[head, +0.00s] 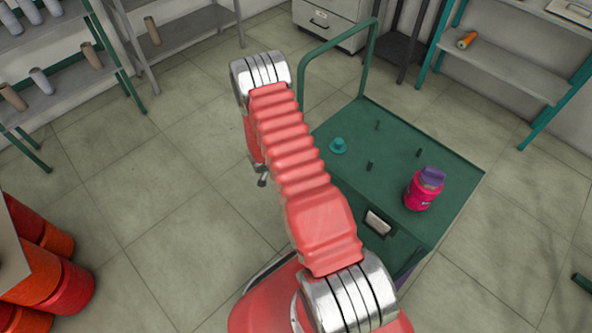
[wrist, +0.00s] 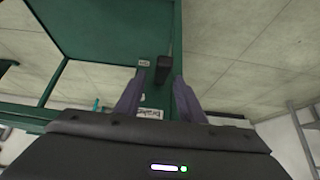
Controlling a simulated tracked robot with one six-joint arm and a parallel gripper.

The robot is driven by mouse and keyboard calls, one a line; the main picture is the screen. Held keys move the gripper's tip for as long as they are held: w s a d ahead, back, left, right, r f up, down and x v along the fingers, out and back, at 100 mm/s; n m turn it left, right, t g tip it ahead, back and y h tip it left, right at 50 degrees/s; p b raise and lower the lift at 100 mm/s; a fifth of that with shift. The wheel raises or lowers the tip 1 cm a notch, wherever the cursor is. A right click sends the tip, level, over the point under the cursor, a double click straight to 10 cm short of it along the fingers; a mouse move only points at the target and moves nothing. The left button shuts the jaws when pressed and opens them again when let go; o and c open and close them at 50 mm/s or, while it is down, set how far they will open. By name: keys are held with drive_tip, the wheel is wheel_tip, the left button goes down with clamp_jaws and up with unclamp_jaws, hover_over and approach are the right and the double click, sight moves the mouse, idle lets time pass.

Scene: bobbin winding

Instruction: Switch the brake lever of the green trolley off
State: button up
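The green trolley (head: 400,150) stands right of centre in the head view, its handle frame at the back. In the wrist view its green panel (wrist: 105,25) fills the upper left. A black block, apparently the brake lever (wrist: 164,72), is at the trolley's edge, with a small pale label (wrist: 143,63) to its left that I cannot read. My gripper (wrist: 159,84) is open, its two purple-grey fingers apart. The lever is seen between and just beyond the fingertips; I cannot tell whether they touch it. In the head view my red arm hides the lever.
On the trolley stand a pink jar (head: 423,190) with a purple lid, a teal knobbed piece (head: 338,146) and several short pegs. Shelves with spools line the left and right walls. Red drums (head: 50,280) stand at lower left. The floor left of my arm is clear.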

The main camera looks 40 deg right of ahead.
drive_tip(key=v, duration=1)
drive_tip(key=shift+r, duration=0.2)
drive_tip(key=shift+a, duration=0.15)
